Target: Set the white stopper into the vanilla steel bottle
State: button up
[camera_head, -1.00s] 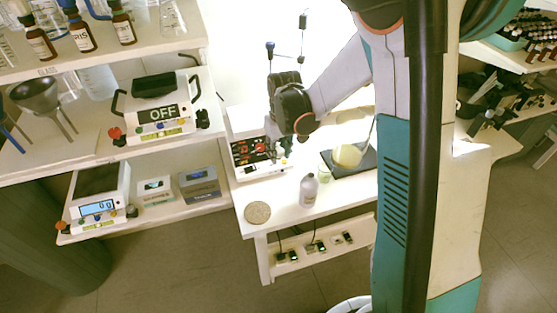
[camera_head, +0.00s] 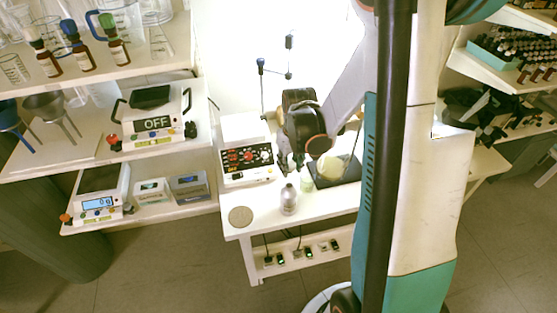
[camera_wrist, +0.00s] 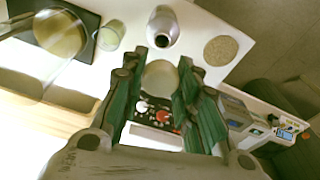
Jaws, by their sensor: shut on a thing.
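The steel bottle (camera_head: 288,202) stands upright on the white table; its label is too small to read. In the wrist view the bottle (camera_wrist: 163,25) shows its dark open mouth, just beyond my fingertips. My gripper (camera_wrist: 158,82) is shut on a pale, rounded white stopper (camera_wrist: 160,76), held between its green fingers. In the head view my gripper (camera_head: 291,165) is above and slightly behind the bottle, apart from it. The stopper cannot be made out there.
A red-knobbed device (camera_head: 247,158) stands left of my gripper. A small green glass (camera_head: 306,180) and a round flask with yellow liquid (camera_head: 331,165) stand close right of the bottle. A cork disc (camera_head: 241,216) lies at the front left. Shelves with scales are further left.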

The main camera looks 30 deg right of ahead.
aim_at(292, 166)
dwell(0.4)
jog(key=shift+f+b, duration=2.8)
jog(key=shift+f, duration=0.15)
jog(key=shift+f+b, duration=1.45)
jog(key=shift+b, duration=0.35)
jog(key=o, duration=1)
jog(key=shift+r, duration=0.1)
jog(key=r, duration=0.4)
jog(key=s+r, duration=0.1)
jog(key=r, duration=0.7)
jog(key=shift+s, duration=0.2)
jog(key=shift+f, duration=0.1)
